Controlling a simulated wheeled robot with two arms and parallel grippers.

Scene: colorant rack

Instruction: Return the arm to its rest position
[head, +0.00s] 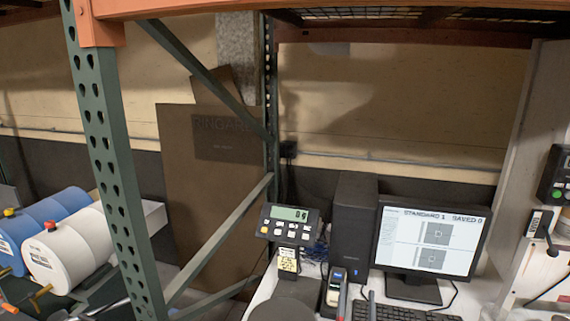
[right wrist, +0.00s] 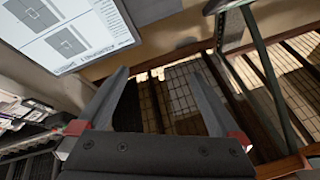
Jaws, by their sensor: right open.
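My right gripper (right wrist: 165,66) shows in the right wrist view with its two grey fingers spread apart. Nothing is held between them. Beyond the fingers are a pale tiled surface and dark slats. I cannot make out the right gripper clearly in the head view. My left gripper is not in view. The arm's rest position has no visible mark.
A monitor (head: 428,240), a black computer tower (head: 352,225), a scale display (head: 289,224) and a keyboard (head: 405,312) crowd the bench. A green rack post (head: 112,165) stands left. White (head: 70,250) and blue (head: 45,220) drums lie behind it.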

